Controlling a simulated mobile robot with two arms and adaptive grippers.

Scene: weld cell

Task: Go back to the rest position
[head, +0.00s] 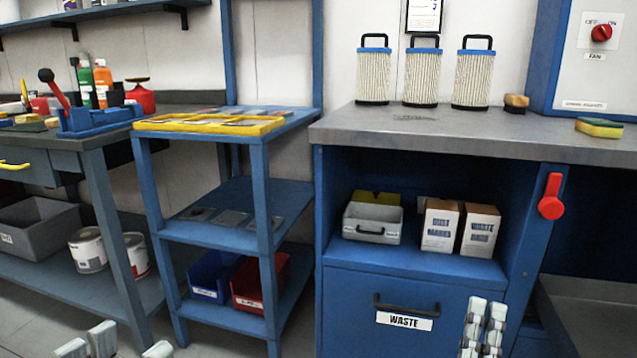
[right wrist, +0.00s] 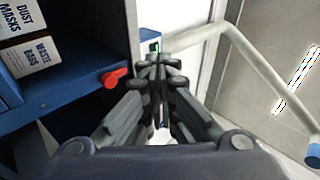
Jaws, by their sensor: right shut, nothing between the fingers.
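My right gripper (head: 485,322) is at the bottom right of the head view, in front of the blue cabinet with the WASTE drawer. Its two fingers are close together and hold nothing. In the right wrist view my right gripper (right wrist: 160,72) shows with its fingers meeting at the tips, nothing between them. My left gripper (head: 128,346) shows only by its fingertips at the bottom left edge of the head view. They stand apart with bare floor between them; the rest of it is cut off.
A grey worktop (head: 460,128) carries several filters and sponges. A red lever (head: 551,196) sticks out from the cabinet's right post. A blue shelf rack (head: 222,235) with a yellow-edged top stands at middle left. A pale rail (right wrist: 245,50) crosses the right wrist view.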

